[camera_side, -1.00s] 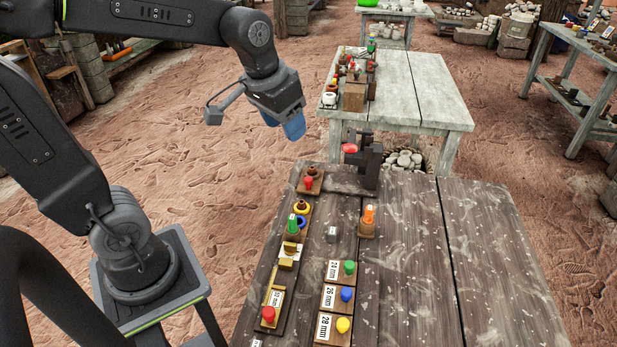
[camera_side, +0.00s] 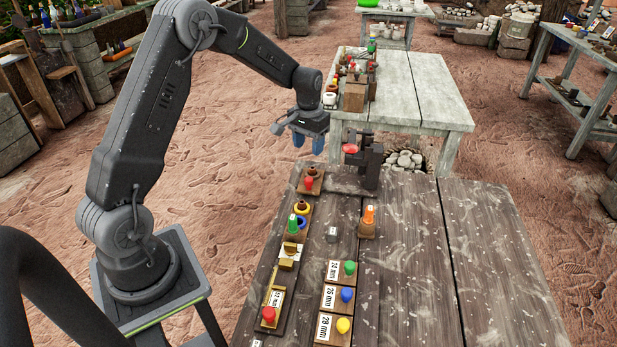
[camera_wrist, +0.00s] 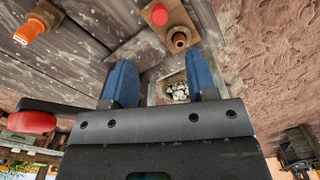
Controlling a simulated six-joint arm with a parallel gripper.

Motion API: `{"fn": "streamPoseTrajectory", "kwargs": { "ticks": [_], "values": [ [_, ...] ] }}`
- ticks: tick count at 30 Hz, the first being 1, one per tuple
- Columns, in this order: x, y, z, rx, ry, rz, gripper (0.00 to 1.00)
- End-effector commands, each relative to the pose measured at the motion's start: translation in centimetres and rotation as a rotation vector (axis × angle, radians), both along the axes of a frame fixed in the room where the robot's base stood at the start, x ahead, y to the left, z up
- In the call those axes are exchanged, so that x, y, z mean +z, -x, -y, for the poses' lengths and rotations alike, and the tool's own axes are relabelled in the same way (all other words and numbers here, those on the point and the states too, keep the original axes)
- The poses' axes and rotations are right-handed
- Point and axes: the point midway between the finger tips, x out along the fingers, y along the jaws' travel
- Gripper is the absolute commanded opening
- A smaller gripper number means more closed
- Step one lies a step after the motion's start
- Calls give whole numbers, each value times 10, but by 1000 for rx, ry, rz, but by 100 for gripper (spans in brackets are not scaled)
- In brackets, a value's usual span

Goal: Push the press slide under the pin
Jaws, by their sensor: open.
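A dark press (camera_side: 370,165) stands at the far end of the wooden bench, with a red part (camera_side: 350,148) on its left side. The slide and pin cannot be told apart at this size. My gripper (camera_side: 308,143) hangs in the air left of the press and higher than the bench top, fingers pointing down. Its two blue fingers are apart with nothing between them, also in the wrist view (camera_wrist: 160,82). There a red rounded part (camera_wrist: 32,122) on a dark body shows at the left edge, probably the press.
Below my gripper is a wooden block with a red peg (camera_side: 309,183). An orange peg (camera_side: 369,214), a small grey block (camera_side: 332,233) and labelled blocks with coloured knobs (camera_side: 346,294) stand nearer. The right side of the bench (camera_side: 470,260) is clear.

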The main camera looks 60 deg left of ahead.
Motion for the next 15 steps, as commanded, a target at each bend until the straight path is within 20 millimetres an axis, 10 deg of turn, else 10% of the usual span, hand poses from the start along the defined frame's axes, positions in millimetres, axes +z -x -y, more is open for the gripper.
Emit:
{"fn": "streamPoseTrajectory", "kwargs": {
  "ticks": [15],
  "values": [
    [-98, 1, 1, 0, 1, -4, 52]
  ]
}}
